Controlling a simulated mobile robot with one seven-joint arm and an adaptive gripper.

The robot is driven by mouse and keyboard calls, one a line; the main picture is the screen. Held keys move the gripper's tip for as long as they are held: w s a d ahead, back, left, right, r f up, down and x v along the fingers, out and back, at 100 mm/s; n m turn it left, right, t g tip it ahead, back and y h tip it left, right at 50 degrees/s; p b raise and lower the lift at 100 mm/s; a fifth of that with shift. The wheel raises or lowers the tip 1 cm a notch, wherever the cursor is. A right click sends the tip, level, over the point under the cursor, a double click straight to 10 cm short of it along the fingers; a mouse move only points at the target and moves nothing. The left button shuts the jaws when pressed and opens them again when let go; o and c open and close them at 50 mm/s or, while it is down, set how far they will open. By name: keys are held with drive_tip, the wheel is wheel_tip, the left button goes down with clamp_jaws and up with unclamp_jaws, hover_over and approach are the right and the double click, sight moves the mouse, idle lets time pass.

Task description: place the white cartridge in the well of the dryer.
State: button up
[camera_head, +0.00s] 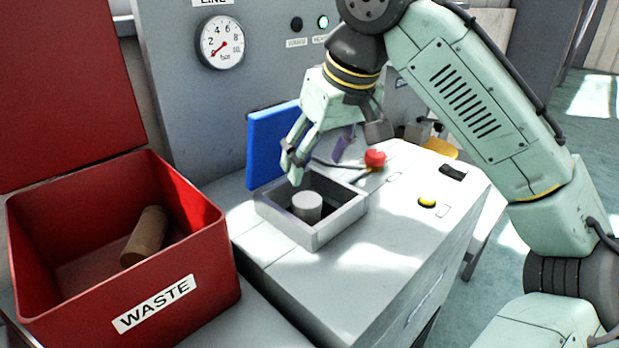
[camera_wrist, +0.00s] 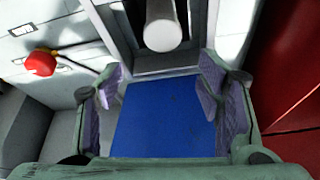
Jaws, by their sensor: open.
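The white cartridge (camera_head: 307,207) stands upright inside the square well (camera_head: 330,232) on top of the dryer (camera_head: 375,265); its top shows above the dark inside. It also shows in the wrist view (camera_wrist: 162,32) at the top middle, beyond my fingertips. My gripper (camera_head: 318,165) is open and empty, above and behind the well, apart from the cartridge. In the wrist view my gripper's purple-padded fingers (camera_wrist: 162,95) stand wide apart with nothing between them but the blue lid (camera_wrist: 160,125) behind. The cartridge's lower end is hidden by the well's wall.
The blue lid (camera_head: 270,145) stands open behind the well. A red lever knob (camera_head: 375,158) is close at the right of my gripper. The red waste bin (camera_head: 110,240) at left holds a brown cartridge (camera_head: 145,236). The dryer's front top is clear.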

drive_tip(key=shift+v, duration=2.4)
